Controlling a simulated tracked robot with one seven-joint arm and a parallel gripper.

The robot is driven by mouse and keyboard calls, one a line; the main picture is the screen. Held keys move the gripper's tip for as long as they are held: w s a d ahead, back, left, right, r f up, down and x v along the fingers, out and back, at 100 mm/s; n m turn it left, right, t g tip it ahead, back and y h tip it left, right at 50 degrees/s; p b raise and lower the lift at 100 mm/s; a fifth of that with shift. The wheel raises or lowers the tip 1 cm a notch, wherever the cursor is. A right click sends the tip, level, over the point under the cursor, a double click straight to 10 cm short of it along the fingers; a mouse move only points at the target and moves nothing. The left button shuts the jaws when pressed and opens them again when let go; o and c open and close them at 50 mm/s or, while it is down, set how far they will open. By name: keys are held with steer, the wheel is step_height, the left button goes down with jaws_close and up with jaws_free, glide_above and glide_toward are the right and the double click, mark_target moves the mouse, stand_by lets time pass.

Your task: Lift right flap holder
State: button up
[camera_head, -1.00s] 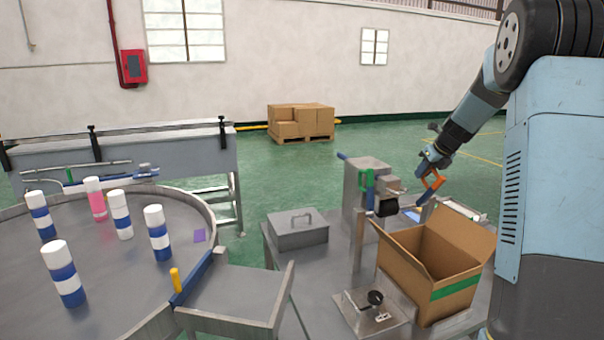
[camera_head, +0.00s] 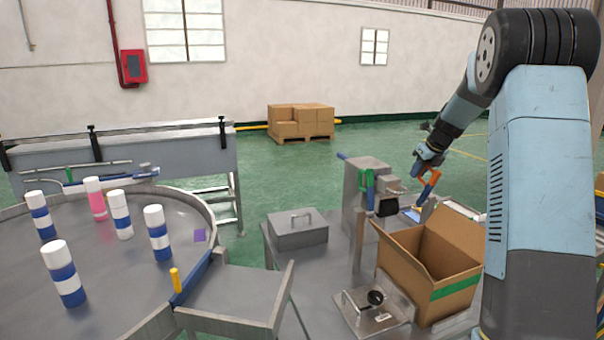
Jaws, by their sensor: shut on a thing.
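My gripper (camera_head: 428,163) is shut on the orange flap holder (camera_head: 429,187), the right one, behind the open cardboard box. The holder hangs tilted below the jaws, its lower end close to the box's back edge. Whether it touches anything there is too small to tell. A green holder (camera_head: 366,186) stands to its left, beside the grey machine post. The open cardboard box (camera_head: 452,292) with a green stripe stands on the metal table, its flaps spread.
A round table (camera_head: 110,290) at the left carries several white-and-blue cans and one pink can. A grey lidded box (camera_head: 297,232) and a metal plate with a black knob (camera_head: 376,298) are on the work table. Cartons (camera_head: 300,121) stand on a pallet at the back.

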steer(key=shift+w, duration=0.15)
steer(key=shift+w+a+f+g, duration=0.25)
steer(key=shift+w+f+g, duration=0.2)
steer(key=shift+w, duration=0.3)
steer(key=shift+w+a+f, duration=0.1)
steer(key=shift+w+f, duration=0.05)
